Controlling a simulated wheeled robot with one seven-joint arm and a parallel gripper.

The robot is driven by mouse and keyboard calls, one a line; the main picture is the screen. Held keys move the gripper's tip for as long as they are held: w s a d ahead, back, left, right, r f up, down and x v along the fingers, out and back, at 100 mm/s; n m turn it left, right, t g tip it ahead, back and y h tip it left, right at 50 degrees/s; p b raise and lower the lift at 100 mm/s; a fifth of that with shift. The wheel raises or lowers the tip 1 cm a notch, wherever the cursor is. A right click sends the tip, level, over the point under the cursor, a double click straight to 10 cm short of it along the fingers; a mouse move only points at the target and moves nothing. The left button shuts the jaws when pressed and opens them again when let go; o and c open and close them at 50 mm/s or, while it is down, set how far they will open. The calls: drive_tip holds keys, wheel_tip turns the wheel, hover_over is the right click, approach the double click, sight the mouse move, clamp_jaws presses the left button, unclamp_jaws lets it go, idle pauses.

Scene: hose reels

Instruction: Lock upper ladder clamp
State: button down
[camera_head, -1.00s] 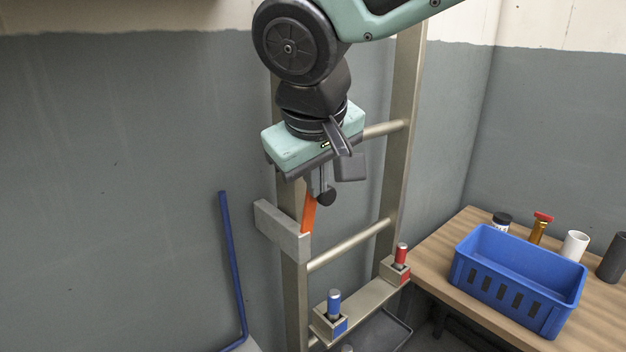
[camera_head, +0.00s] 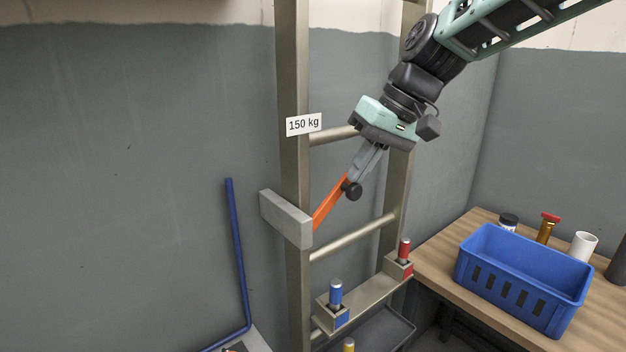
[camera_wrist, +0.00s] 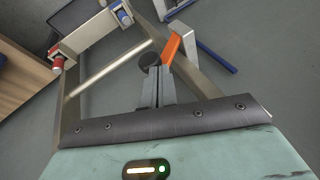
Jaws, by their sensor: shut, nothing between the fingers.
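The upper ladder clamp (camera_head: 286,219) is a grey block on the ladder's left rail. Its orange lever (camera_head: 328,206) slants up and to the right, ending at a dark round knob (camera_head: 353,192). My gripper (camera_head: 358,180) is shut and empty, its fingertips right at the knob end; whether they touch is hard to tell. In the wrist view, the fingers (camera_wrist: 158,86) reach toward the knob (camera_wrist: 150,60) and the orange lever (camera_wrist: 172,47) just beyond. The fingers partly hide the lever's end.
The ladder (camera_head: 294,75) carries a 150 kg label (camera_head: 304,124). Lower down, a bracket holds a blue-capped pin (camera_head: 335,293) and a red-capped pin (camera_head: 404,251). A blue crate (camera_head: 515,295) stands on the wooden table (camera_head: 470,222) at right. A blue pipe (camera_head: 238,255) leans at left.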

drive_tip(key=w+d+f+m+g+y+b, duration=0.1)
drive_tip(key=w+d+f+g+y+b, duration=0.2)
drive_tip(key=f+y+b, duration=0.3)
drive_tip(key=shift+d+f+g+y+b, duration=0.4)
drive_tip(key=shift+d+f+b, duration=0.25)
drive_tip(key=shift+f, duration=0.4)
